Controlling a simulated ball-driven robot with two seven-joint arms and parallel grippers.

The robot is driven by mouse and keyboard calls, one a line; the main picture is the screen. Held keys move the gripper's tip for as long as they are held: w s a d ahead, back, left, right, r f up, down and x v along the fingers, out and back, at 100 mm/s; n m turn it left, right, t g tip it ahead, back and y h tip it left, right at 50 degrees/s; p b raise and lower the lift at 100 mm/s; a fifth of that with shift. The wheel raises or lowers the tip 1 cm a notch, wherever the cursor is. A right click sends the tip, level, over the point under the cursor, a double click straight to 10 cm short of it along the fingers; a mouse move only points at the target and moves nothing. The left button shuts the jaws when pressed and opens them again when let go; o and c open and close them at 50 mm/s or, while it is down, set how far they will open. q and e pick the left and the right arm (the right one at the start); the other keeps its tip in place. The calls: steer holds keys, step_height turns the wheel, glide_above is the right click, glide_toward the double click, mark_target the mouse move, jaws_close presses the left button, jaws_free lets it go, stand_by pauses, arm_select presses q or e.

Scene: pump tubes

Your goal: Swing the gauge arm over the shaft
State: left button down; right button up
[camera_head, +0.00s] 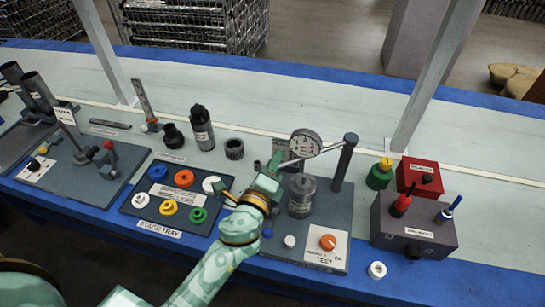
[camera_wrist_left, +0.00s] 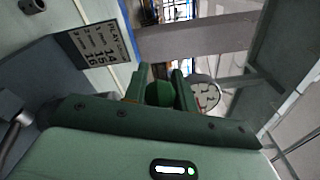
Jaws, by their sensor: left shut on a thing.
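The round white gauge dial (camera_head: 305,143) hangs on a thin light arm (camera_head: 331,148) that reaches left from a dark upright post (camera_head: 344,164) on the grey test stand. The grey metal cylinder (camera_head: 301,197) stands in front of and below the dial; the shaft itself I cannot make out. My left gripper (camera_head: 277,161) is left of the dial. In the left wrist view its fingers (camera_wrist_left: 163,84) are shut on a round green knob (camera_wrist_left: 159,94), with the dial (camera_wrist_left: 207,95) just to the right. The knob's link to the gauge arm is hidden.
The test stand has an orange knob (camera_head: 328,242) at front. Left is a stage tray (camera_head: 137,211) with coloured rings. Right are a red box (camera_head: 418,174) and a dark box (camera_head: 412,226) with plugs. A black bottle (camera_head: 202,127) stands behind.

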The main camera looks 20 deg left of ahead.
arm_select(q)
steer(key=shift+s+d+f, duration=0.15)
steer(key=shift+s+d, duration=0.5)
steer(key=shift+d, duration=0.05)
steer(key=shift+s+d, duration=0.1)
arm_select(e)
steer(key=shift+s+a+f, duration=0.15)
steer(key=shift+s+a, duration=0.05)
steer(key=shift+s, duration=0.1)
arm_select(q)
steer(key=c, duration=1.1)
jaws_free()
arm_select(e)
steer(key=shift+d, duration=0.25)
steer(key=shift+d, duration=0.1)
